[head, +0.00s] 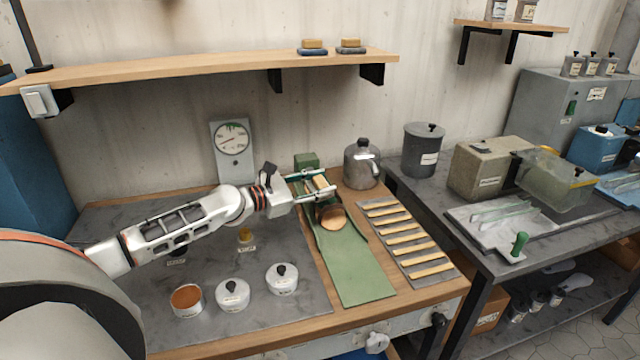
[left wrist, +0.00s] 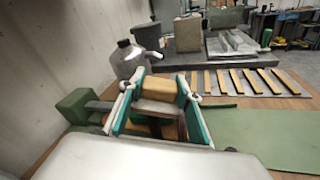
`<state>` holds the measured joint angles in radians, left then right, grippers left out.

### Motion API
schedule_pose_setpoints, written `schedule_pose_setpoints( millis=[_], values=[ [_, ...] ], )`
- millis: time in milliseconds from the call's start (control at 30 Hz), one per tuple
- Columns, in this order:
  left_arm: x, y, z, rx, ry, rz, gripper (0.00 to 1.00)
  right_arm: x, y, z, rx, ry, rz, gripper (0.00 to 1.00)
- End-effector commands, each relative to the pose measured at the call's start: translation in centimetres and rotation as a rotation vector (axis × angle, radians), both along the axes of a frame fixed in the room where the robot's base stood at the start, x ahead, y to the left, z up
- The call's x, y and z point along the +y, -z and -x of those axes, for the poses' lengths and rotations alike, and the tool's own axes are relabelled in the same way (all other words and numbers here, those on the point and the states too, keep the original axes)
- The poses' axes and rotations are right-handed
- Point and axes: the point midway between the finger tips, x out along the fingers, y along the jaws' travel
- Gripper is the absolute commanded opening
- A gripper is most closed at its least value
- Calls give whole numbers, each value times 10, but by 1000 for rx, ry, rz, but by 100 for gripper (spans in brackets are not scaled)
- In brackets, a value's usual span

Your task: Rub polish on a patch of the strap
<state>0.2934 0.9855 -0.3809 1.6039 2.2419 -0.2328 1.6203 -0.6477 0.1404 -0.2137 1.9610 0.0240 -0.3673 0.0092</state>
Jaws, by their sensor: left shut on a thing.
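My left gripper (head: 324,190) is shut on a tan block (left wrist: 161,94), which shows between its green-lined fingers in the left wrist view. The gripper is over the far end of a long green mat (head: 352,262) on the bench. A rounded brown piece (head: 332,217) lies on the mat just below the fingers; I cannot tell whether it is the strap or whether the block touches it. An open tin of brown polish (head: 187,299) stands at the front left of the bench. My right gripper is out of view.
Two lidded tins (head: 233,295) (head: 282,279) stand beside the open one. A rack of wooden slats (head: 408,240) lies right of the mat. A grey kettle-like can (head: 361,164) and a dial gauge (head: 232,150) stand behind. A shelf (head: 200,68) overhangs the back.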

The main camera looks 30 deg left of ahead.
Motion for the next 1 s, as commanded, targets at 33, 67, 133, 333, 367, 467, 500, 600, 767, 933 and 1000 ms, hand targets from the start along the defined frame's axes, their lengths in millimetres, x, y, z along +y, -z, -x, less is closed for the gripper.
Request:
schedule_pose_setpoints(
  millis=[33, 67, 133, 333, 367, 467, 500, 600, 767, 933, 1000],
  values=[
    [0, 0, 0, 0, 0, 0, 14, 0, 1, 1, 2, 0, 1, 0],
    [0, 0, 0, 0, 0, 0, 14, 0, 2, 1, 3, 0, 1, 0],
    [0, 1, 0, 0, 0, 0, 14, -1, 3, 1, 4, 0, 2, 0],
    [1, 4, -1, -1, 0, 0, 14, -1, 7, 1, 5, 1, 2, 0],
    [2, 5, -1, -1, 0, 0, 14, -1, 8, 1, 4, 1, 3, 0],
    [2, 6, -2, -1, 0, -1, 14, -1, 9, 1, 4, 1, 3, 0],
    [2, 7, -2, -1, 0, -1, 14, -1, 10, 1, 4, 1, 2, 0],
    [3, 9, -2, -1, 0, -1, 14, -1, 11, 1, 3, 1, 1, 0],
    [4, 11, -3, -1, 0, -1, 14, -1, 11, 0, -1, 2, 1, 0],
    [5, 14, -3, 0, 0, 0, 14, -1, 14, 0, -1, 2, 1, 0],
    [5, 16, -4, 0, -1, 0, 14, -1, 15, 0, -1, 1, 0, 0]
  ],
)
